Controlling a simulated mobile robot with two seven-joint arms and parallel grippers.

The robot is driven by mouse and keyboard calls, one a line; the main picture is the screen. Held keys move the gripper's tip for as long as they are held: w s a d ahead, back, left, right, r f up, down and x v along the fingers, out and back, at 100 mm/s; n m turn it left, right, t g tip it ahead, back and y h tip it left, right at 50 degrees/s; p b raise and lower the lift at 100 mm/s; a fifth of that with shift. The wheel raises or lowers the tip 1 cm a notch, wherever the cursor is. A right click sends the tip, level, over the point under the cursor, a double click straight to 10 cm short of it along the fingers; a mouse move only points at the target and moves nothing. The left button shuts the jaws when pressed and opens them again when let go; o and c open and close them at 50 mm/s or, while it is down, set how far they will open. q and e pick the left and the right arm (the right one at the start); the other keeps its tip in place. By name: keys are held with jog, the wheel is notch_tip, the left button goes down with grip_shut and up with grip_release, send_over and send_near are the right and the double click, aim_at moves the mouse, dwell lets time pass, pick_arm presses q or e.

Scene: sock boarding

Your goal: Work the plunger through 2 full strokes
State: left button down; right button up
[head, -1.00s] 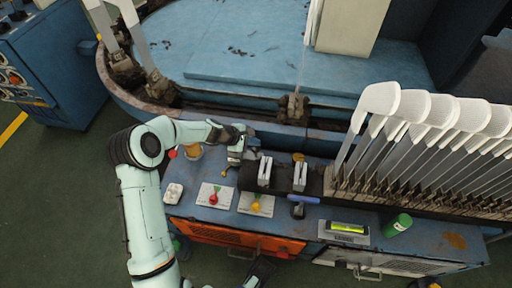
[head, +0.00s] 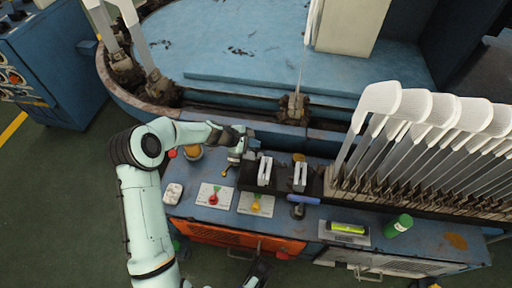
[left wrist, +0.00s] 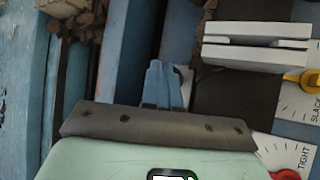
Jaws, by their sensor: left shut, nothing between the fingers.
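A blue bar handle (head: 304,200) sits across a short dark post on the blue bench, right of the yellow dial; it looks like the plunger, but I cannot be sure. My left gripper (head: 238,156) is over the bench's back left part, beside the left white slotted block (head: 265,171) and well left of the blue handle. In the left wrist view its blue fingers (left wrist: 161,84) are shut and empty. A pale piece just behind the fingertips is partly hidden. A dark gripper (head: 259,271), probably my right one, shows at the bottom edge, its jaws unclear.
A red-knob dial (head: 213,197) and yellow-knob dial (head: 256,204) lie in front. A second white block (head: 300,176) stands right of the first. A level (head: 348,229), a green can (head: 398,225) and a rack of white boards (head: 430,110) fill the right side.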

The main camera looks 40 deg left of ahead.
aim_at(254, 150)
pick_arm(q)
jog(key=shift+f+b, duration=0.6)
jog(key=shift+f, duration=0.6)
dwell(0.7)
jog(key=shift+s+f, duration=0.3)
jog(key=shift+f, duration=0.25)
dwell(0.6)
jog(key=shift+r, duration=0.1)
jog(key=shift+w+r+p, duration=0.15)
jog(key=shift+r+p, duration=0.5)
jog(key=shift+r, duration=0.25)
jog(key=shift+r+p, duration=0.45)
jog(key=shift+r, duration=0.25)
jog(key=shift+w+r, duration=0.1)
jog(key=shift+r+p, duration=1.9)
jog(key=shift+r, duration=0.65)
jog(key=shift+f, duration=0.1)
